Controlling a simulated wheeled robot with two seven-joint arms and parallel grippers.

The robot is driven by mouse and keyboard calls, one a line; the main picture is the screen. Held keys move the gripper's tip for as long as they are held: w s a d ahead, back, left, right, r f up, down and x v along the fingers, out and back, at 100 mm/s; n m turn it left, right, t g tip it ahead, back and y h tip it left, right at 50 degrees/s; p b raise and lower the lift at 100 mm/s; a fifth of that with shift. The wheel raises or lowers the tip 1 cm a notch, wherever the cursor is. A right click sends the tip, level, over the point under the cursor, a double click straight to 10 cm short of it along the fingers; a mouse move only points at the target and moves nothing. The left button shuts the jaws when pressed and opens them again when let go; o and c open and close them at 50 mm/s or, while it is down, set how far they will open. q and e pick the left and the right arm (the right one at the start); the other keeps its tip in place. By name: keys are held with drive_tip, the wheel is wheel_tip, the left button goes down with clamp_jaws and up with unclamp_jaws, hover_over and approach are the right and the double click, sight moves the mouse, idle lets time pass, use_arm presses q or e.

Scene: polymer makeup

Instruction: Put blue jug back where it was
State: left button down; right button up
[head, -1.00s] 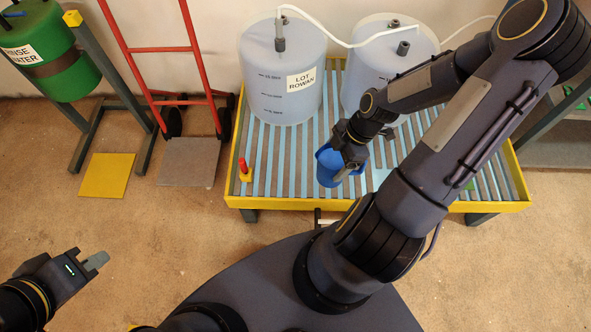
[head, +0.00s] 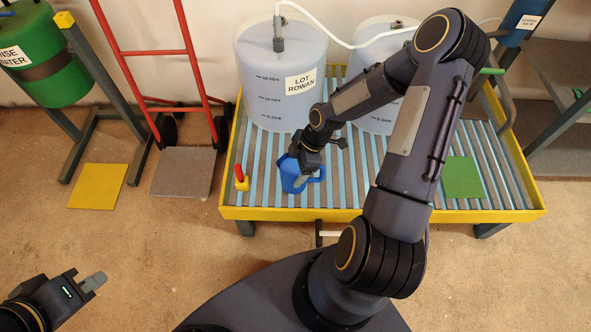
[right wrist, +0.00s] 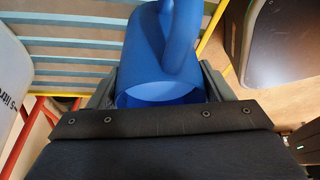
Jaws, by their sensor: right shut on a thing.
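A white tank labelled LOT ROWAN (head: 280,85) and a second tank (head: 375,110) stand behind the jug. A red-and-yellow valve-like piece (head: 241,178) is left of it. A green square (head: 463,178) lies on the slats at right, with clear slats around it.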

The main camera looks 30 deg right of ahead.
drive_tip(key=shift+f, duration=0.4)
drive_tip(key=shift+f, duration=0.2)
drive_tip(key=o, duration=1.4)
drive_tip(key=shift+r, duration=0.1)
drive_tip(key=shift+o, duration=0.2)
